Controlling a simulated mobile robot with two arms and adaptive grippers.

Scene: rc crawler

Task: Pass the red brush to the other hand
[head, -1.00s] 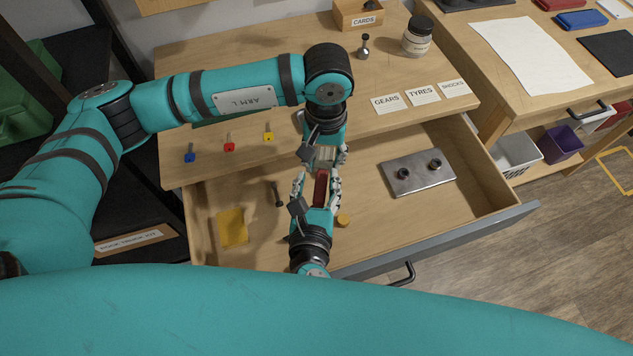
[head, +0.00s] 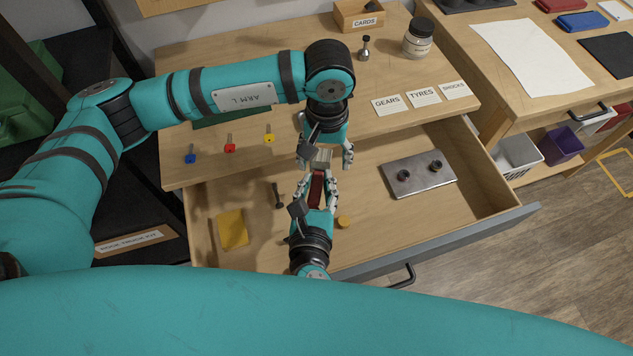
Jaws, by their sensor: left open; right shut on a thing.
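The red brush (head: 317,188) is in my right gripper (head: 317,186), which is shut on it over the open drawer. The brush points up the picture, with its pale bristle end (head: 321,158) toward my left gripper. My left gripper (head: 325,160) comes from above, facing the right one. It is open, with its fingers on either side of the pale end. I cannot tell whether they touch it. Part of the brush is hidden by the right fingers.
Blue, red and yellow keys and a jar (head: 418,38) stand on the desk above.

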